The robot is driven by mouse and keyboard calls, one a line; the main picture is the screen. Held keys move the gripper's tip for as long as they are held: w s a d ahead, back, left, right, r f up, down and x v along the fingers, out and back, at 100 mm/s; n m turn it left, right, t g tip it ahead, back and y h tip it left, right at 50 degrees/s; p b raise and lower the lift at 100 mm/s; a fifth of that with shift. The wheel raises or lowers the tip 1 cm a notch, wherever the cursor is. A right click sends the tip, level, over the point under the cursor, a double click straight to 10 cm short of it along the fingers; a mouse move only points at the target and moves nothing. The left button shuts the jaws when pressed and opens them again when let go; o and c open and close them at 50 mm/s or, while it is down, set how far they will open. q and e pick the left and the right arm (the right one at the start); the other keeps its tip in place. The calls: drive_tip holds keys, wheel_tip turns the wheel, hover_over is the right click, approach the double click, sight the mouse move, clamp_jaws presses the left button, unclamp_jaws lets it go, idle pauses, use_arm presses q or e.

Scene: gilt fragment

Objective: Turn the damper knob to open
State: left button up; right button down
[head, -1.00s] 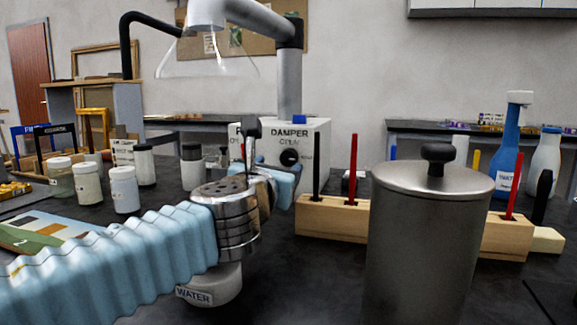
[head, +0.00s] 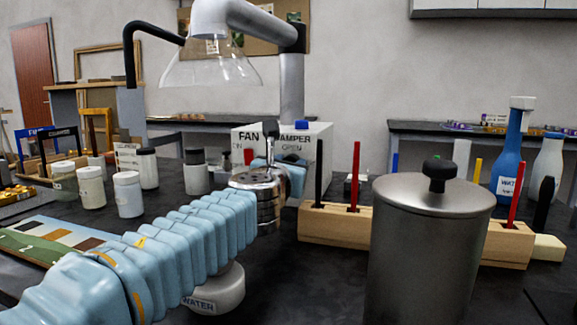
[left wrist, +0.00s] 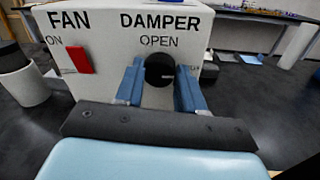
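The white control box (head: 318,150) stands under the fume hood and is lettered FAN and DAMPER. In the left wrist view, the round black damper knob (left wrist: 158,68) sits below the word OPEN. Its small white mark points to the right, towards a small label too blurred to read. My left gripper (left wrist: 160,88) has its two blue fingers apart, one on each side of the knob, with what look like narrow gaps. In the head view, the left gripper (head: 283,176) is at the box front and mostly hides the knob. My right gripper is in neither view.
A red fan switch (left wrist: 79,60) is left of the knob by ON. A wooden rack (head: 335,222) with coloured rods and a lidded metal canister (head: 425,250) stand right of my arm. A WATER jar (head: 217,290) is below it; several jars (head: 128,194) stand left.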

use_arm(q)
drive_tip(key=c, duration=0.4)
drive_tip(key=shift+w+a+n+g+h+b, duration=0.1)
drive_tip(key=shift+n+g+h+b, duration=0.3)
drive_tip(key=shift+n, duration=2.45)
drive_tip(key=shift+s+a+n+g+b, duration=0.1)
drive_tip(key=shift+n+b, duration=0.45)
drive_tip(key=shift+n, duration=2.25)
drive_tip(key=shift+w+a+n+g+h+b, duration=0.15)
drive_tip(key=shift+n+b, duration=0.35)
drive_tip(key=shift+n, duration=2.35)
drive_tip(key=shift+d, duration=0.1)
